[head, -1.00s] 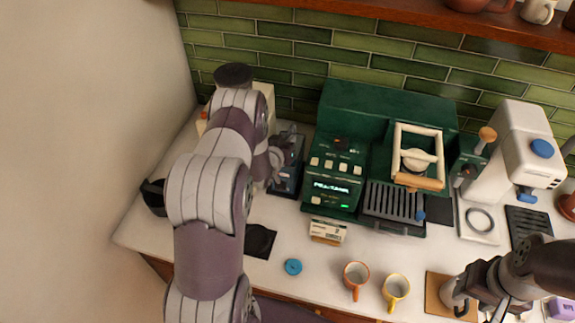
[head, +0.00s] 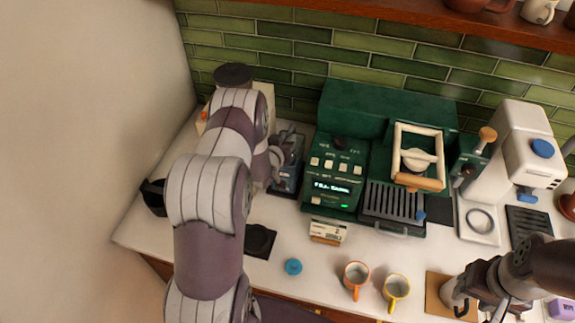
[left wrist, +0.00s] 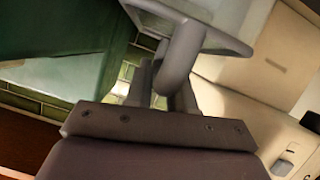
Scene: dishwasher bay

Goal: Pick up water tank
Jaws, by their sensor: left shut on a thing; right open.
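The water tank (head: 290,172) is a clear, bluish container at the left side of the green coffee machine (head: 333,188). My left gripper (head: 276,160) is shut at the tank's left side, partly hidden by my own arm. In the left wrist view the gripper (left wrist: 165,82) is closed around the tank's grey looped handle (left wrist: 186,48), with the tank's see-through wall (left wrist: 215,16) beyond. Whether the tank's base touches the counter is hard to tell. My right gripper (head: 488,300) is open at the lower right, near a mug on a brown board.
A black mat (head: 250,252) and blue cap (head: 293,267) lie in front on the counter. An orange mug (head: 356,274), a yellow mug (head: 396,286) and a small box (head: 327,232) stand nearby. A white machine (head: 509,150) is at right; a wall borders the left.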

